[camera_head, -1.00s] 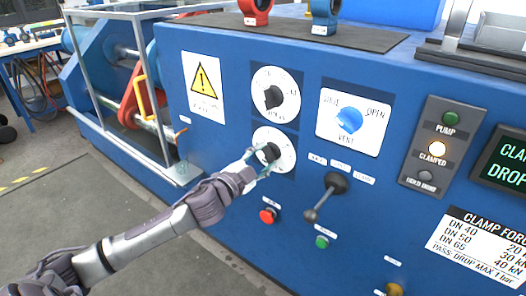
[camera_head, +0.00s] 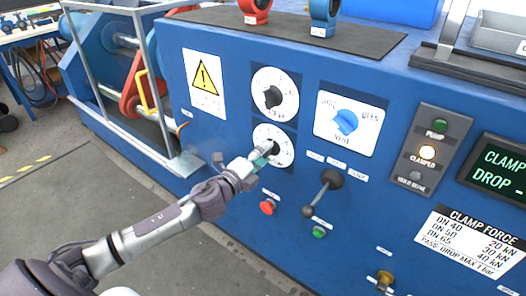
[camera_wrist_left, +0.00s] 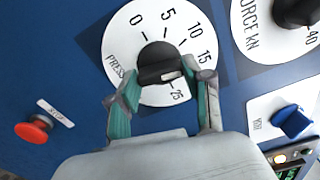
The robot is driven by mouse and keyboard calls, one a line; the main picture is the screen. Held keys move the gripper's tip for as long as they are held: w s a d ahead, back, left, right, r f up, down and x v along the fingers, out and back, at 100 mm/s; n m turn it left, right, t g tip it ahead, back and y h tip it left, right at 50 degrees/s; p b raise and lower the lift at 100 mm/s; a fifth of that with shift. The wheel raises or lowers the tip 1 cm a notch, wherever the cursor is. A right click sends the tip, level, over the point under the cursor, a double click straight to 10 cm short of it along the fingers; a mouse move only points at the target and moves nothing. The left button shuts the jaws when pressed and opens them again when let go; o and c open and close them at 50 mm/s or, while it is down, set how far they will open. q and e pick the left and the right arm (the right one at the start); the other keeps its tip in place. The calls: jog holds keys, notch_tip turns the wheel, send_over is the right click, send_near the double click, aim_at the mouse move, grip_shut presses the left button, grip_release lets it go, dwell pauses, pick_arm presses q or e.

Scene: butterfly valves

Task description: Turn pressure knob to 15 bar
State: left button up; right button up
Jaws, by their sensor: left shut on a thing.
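The pressure knob (camera_wrist_left: 158,62) is black and sits in the middle of a round white dial (camera_wrist_left: 118,42) marked 0, 5, 10, 15 and 25. In the head view the dial (camera_head: 286,158) is the lower of two on the blue panel. My left gripper (camera_wrist_left: 165,85) is shut on the knob, one finger at each side. In the head view the left gripper (camera_head: 265,156) covers much of the knob. A pale mark shows on the knob's lower right; I cannot tell exactly which number it points to. My right gripper is not in view.
The force dial (camera_head: 290,88) is just above. A blue vent knob (camera_head: 346,121) is to the right, a black lever (camera_head: 323,190) at lower right, and a red button (camera_head: 267,207) below. A metal frame (camera_head: 186,163) stands left of the panel.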

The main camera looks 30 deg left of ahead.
pick_arm(q)
jog(key=shift+m, duration=0.7)
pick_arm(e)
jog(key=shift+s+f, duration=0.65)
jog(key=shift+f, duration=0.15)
pick_arm(q)
jog(key=shift+f, duration=0.1)
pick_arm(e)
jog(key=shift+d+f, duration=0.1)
pick_arm(q)
jog(key=o, duration=1.2)
jog(key=shift+c, duration=0.2)
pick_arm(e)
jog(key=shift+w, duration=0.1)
pick_arm(q)
jog(key=s+a, duration=0.1)
jog(key=s, duration=1.1)
jog(key=shift+a, duration=0.25)
